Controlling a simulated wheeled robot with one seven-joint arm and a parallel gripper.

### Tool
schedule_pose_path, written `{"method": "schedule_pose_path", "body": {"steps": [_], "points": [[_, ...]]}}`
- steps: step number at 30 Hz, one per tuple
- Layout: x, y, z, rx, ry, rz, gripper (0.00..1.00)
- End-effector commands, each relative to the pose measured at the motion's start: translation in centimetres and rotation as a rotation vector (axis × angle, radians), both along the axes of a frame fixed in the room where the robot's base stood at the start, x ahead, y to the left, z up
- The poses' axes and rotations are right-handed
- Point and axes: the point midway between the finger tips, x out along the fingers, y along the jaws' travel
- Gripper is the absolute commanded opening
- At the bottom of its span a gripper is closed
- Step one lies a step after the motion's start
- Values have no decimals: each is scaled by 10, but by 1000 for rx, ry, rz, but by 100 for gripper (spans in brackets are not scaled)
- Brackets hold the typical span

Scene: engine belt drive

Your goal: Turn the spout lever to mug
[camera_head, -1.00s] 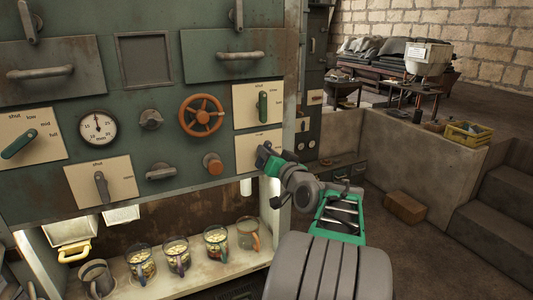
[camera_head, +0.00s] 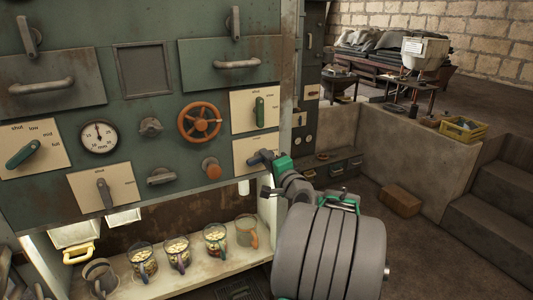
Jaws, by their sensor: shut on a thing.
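The spout lever (camera_head: 258,157) is a grey handle on the cream plate (camera_head: 241,152) at the lower right of the green panel. My gripper (camera_head: 271,162), grey with green parts, is at this plate and shut on the lever. The gripper hides part of the lever and the plate's markings. A pale spout (camera_head: 244,187) hangs below the panel. An empty-looking glass mug (camera_head: 247,231) stands under it on the shelf.
Several mugs with pale contents, such as one (camera_head: 215,240), stand to the left on the shelf (camera_head: 205,270).

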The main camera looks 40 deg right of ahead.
Motion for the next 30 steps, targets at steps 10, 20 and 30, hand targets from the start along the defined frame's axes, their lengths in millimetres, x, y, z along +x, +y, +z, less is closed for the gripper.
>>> {"method": "schedule_pose_path", "body": {"steps": [10,20,30], "points": [[0,0,-1,161,-47,0,0],[0,0,-3,195,-58,0,0],[0,0,-3,195,-58,0,24]]}}
